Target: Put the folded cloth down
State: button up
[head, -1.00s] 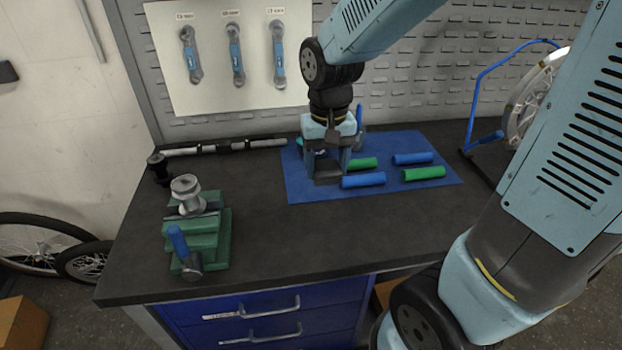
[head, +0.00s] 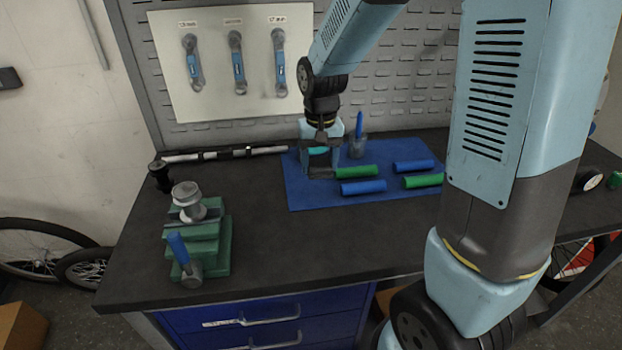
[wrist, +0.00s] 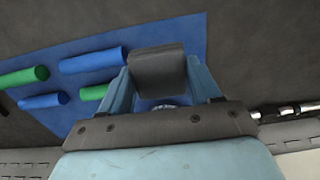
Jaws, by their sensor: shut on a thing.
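My gripper (head: 318,168) is shut on a dark grey folded cloth (wrist: 158,70), which sits between the two light-blue fingers in the wrist view. In the head view the gripper points down over the left part of the blue mat (head: 302,198) on the workbench. The cloth shows there as a dark patch low between the fingers. I cannot tell whether it touches the mat. A teal thing (head: 318,150) shows through the gripper and is mostly hidden.
Blue grips (head: 363,187) and green grips (head: 356,171) lie on the mat right of the gripper. A cup (head: 357,147) with a blue-handled tool stands behind them. A green vise (head: 205,248) stands front left. A bar (head: 225,153) lies at the back. The bench's front middle (head: 310,245) is clear.

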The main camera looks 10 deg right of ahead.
send_over(315, 188)
notch_tip(315, 188, down, 6)
jog(key=shift+s+r, duration=0.1)
jog(key=shift+r, duration=0.05)
jog(key=shift+f, duration=1.5)
jog(key=shift+f, duration=0.1)
jog(key=o, duration=1.2)
